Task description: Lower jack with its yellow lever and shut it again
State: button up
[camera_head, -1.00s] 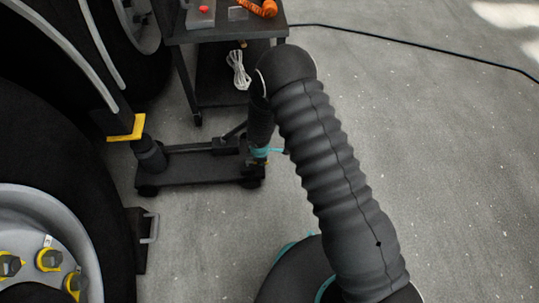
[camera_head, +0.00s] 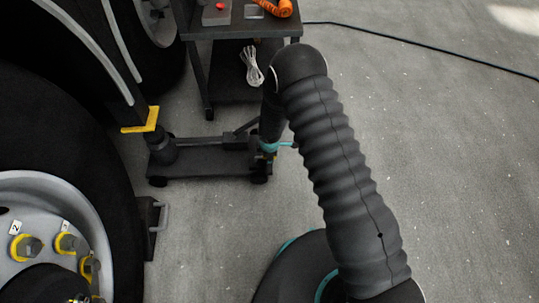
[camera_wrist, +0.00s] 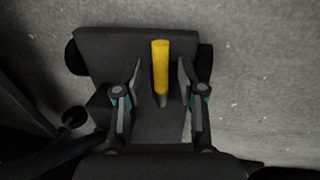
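The black jack (camera_head: 205,166) stands on the floor beside the coach wheel. Its round column (camera_head: 162,149) is below a yellow bracket (camera_head: 142,121) at the coach's side; I cannot tell whether they touch. The yellow lever (camera_wrist: 160,62) shows in the wrist view, above the dark jack body (camera_wrist: 98,42). My gripper (camera_wrist: 160,68) is open, one finger on each side of the lever with gaps visible. In the head view my gripper (camera_head: 269,149) is at the jack's right end, where my arm hides much of it and the lever is hard to make out.
A dark cart (camera_head: 235,29) with an orange item (camera_head: 283,9) and a white cable bundle (camera_head: 251,66) stands behind the jack. The coach wheel (camera_head: 35,225) and a wheel chock (camera_head: 150,222) are at left. A black cable (camera_head: 420,54) crosses the otherwise clear floor at right.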

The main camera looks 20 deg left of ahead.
jog(key=shift+d, duration=0.15)
jog(key=shift+r, duration=0.5)
notch_tip(320, 180, up, 11)
jog(key=s, duration=0.2)
jog(key=shift+d, duration=0.35)
jog(key=shift+f, duration=0.15)
jog(key=s+d+m+g+h, duration=0.2)
jog(key=s+d+m, duration=0.3)
jog(key=s+d, duration=0.1)
jog(key=s+d+r+m+t, duration=0.2)
jog(key=s+d+r+m, duration=0.3)
jog(key=d+r, duration=0.4)
jog(key=s+d+r+m+t, duration=0.1)
jog(key=s+d+r+m, duration=0.4)
jog(key=r, duration=1.4)
jog(key=s+d+r+m+t+y, duration=0.1)
jog(key=s+d+r+m, duration=0.4)
jog(key=d+r, duration=0.8)
jog(key=shift+r+m+t, duration=0.7)
jog(key=shift+m+t, duration=0.1)
jog(key=shift+m, duration=0.3)
